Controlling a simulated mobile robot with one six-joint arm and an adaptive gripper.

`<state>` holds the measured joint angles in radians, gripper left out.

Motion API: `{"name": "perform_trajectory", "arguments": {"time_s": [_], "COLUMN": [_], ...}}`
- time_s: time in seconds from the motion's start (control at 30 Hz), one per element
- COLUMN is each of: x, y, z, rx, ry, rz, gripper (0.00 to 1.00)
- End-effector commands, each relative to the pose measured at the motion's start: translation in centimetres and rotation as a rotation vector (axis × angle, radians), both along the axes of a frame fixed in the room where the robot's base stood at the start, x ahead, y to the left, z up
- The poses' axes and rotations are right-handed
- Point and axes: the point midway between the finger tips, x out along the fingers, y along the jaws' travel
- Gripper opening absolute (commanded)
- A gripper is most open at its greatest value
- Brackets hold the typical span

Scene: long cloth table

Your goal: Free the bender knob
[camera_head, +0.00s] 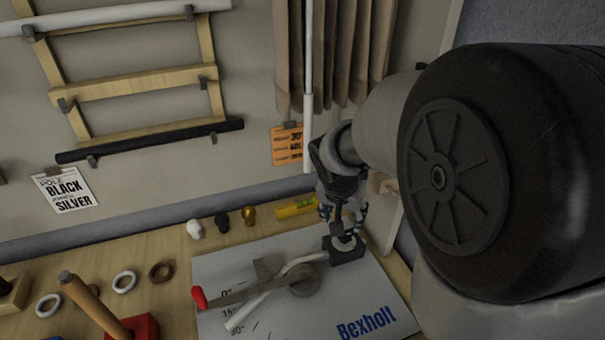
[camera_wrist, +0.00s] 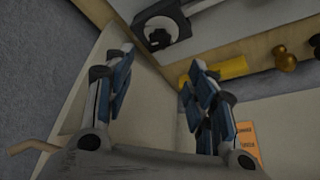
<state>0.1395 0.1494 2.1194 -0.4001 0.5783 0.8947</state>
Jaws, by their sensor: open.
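The bender board (camera_head: 375,295), white and marked Bexholt, lies on the table. A dark clamp block (camera_head: 348,252) sits at its far right edge, with a pale rod (camera_head: 255,302) running from it past a round die (camera_head: 305,282). The bender lever (camera_head: 250,292) has a red grip at its left end. My gripper (camera_head: 342,222) points down just over the block and partly hides its top. In the wrist view the dark bender knob (camera_wrist: 158,39) shows on the block, beyond my spread fingers (camera_wrist: 155,78). My gripper is open and empty. I cannot tell whether it touches the knob.
A yellow level (camera_head: 296,207) lies by the wall, left of my gripper. White, black and brass knobs (camera_head: 222,222) stand farther left. Several rings (camera_head: 124,281) and a red-based peg (camera_head: 140,326) occupy the left. A panel (camera_head: 395,235) stands close on the right.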

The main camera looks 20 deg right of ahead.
Motion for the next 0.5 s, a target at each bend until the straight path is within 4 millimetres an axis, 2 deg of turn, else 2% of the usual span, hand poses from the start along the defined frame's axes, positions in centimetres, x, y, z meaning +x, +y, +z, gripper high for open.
{"name": "perform_trajectory", "arguments": {"time_s": [0.03, 0.2, 0.5], "x": [0.2, 1.3, 3.0], "y": [-0.3, -1.3, -2.7], "z": [-1.5, -5.0, -10.0], "rx": [0.000, 0.001, 0.001], "ry": [0.005, 0.003, 0.002], "rz": [0.000, -0.001, 0.000], "gripper": [0.51, 0.51, 0.51]}}
